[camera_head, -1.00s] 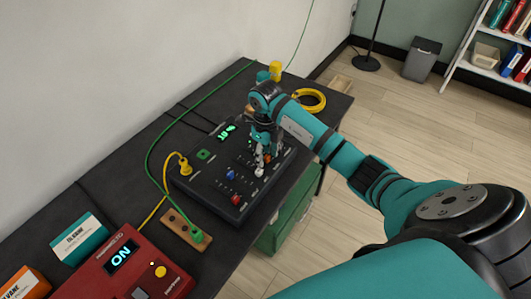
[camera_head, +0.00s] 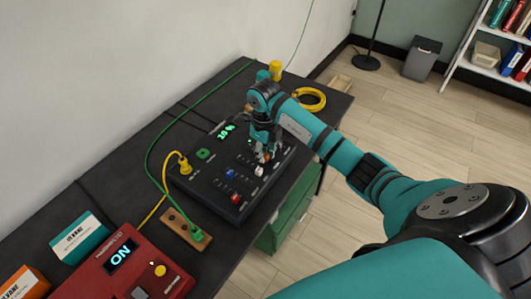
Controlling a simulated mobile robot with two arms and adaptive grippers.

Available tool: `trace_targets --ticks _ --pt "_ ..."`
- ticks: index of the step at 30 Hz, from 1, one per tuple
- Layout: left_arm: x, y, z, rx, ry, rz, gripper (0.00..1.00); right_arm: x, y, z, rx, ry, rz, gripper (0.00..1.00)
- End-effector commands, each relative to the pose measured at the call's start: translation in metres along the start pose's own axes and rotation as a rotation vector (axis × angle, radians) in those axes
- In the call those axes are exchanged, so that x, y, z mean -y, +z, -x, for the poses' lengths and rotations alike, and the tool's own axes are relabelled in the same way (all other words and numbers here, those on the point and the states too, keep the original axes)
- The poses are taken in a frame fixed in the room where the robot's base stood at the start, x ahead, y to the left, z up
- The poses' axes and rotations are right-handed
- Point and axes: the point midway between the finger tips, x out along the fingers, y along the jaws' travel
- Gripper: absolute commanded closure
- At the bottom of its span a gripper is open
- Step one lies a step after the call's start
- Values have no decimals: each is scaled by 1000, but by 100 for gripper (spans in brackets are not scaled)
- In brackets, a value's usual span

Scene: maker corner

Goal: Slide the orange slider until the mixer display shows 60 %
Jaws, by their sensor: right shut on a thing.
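The black mixer (camera_head: 213,188) lies on the dark bench, with a small display (camera_head: 226,131) near its back edge. Its green digits look like 10 %, but they are small. My right gripper (camera_head: 263,157) reaches down over the mixer's right part and is shut on the orange slider (camera_head: 267,156), which is mostly hidden by the fingers. A white knob (camera_head: 259,170), a blue knob (camera_head: 230,174) and a red knob (camera_head: 236,198) show on the same panel. My left gripper is not in view.
A red box with an ON display (camera_head: 122,254) stands at the front left. A yellow plug (camera_head: 185,167) with its cable and a green cable (camera_head: 148,160) run left of the mixer. A yellow cable coil (camera_head: 311,99) lies behind my right arm.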

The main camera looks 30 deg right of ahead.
Motion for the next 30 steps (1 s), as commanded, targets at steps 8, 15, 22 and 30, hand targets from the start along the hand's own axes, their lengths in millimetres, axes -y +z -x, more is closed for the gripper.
trace_targets --ticks 8,15,22,30 --pt "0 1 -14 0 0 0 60 1 21 1 2 -1 -3 100" --pt "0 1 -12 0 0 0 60 1 21 1 1 -1 -4 100" --pt "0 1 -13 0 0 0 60 1 21 1 1 0 -3 58" --pt "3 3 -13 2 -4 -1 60 1 21 4 1 -1 -2 58"
